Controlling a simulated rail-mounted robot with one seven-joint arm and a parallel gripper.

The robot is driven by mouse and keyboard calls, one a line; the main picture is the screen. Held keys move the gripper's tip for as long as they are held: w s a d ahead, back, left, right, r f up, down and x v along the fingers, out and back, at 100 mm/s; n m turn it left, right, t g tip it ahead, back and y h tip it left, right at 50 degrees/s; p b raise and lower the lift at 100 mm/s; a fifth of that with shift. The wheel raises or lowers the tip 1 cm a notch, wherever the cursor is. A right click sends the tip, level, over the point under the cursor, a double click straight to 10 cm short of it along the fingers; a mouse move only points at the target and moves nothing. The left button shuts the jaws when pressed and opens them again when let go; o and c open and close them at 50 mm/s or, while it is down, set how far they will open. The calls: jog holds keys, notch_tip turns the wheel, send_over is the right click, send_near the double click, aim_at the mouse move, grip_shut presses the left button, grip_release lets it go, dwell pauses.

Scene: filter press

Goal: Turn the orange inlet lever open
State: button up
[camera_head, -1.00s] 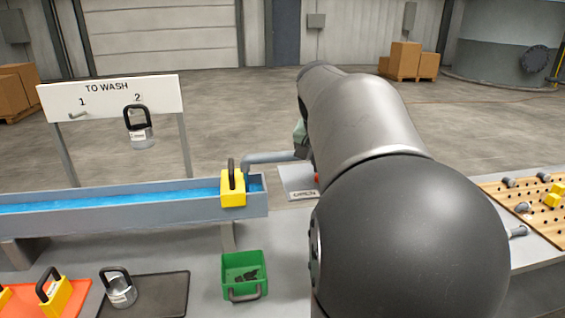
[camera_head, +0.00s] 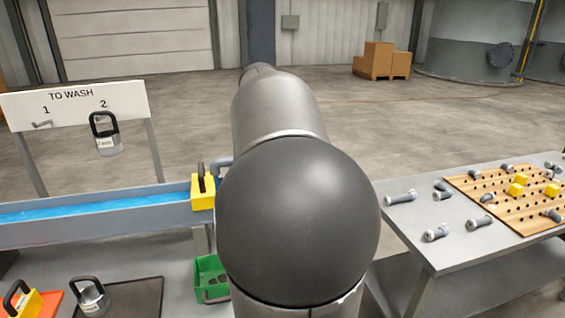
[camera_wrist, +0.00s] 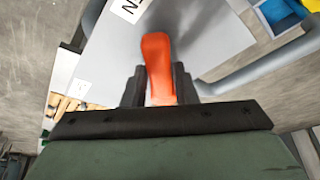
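The orange inlet lever (camera_wrist: 158,62) stands in the middle of the wrist view, its rounded end pointing up in the picture. My gripper (camera_wrist: 159,82) has its two dark fingers close against the lever's left and right sides, with no clear gap, so it looks shut on the lever. A grey panel lies behind the lever, with part of a white label (camera_wrist: 130,8) at the top. In the head view my arm hides the gripper and the lever.
A blue-filled trough (camera_head: 100,215) with a yellow block (camera_head: 203,192) at its end lies left of my arm. A green bin (camera_head: 211,278) stands below it. A table (camera_head: 450,240) with bolts and a pegboard (camera_head: 515,210) is at right. A grey pipe (camera_wrist: 265,65) crosses the wrist view at right.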

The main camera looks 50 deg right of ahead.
jog(key=o, duration=0.3)
jog(key=p+v, duration=0.1)
jog(key=v, duration=1.6)
jog(key=shift+a+r, duration=0.15)
jog(key=shift+r, duration=0.05)
jog(key=shift+f, duration=0.1)
jog(key=w+a+f+n+y, duration=0.3)
jog(key=a+f+n, duration=0.5)
jog(key=a+f, duration=0.75)
jog(key=s+a+f+n, duration=0.4)
jog(key=a+f, duration=0.3)
jog(key=f, duration=0.2)
jog(key=s+a+f+n+y+p, duration=0.1)
jog(key=s+a+f+n, duration=0.3)
jog(key=s+a+f, duration=0.3)
notch_tip(320, 180, down, 3)
jog(key=shift+s+r+n+y, duration=0.15)
jog(key=shift+n+y, duration=0.15)
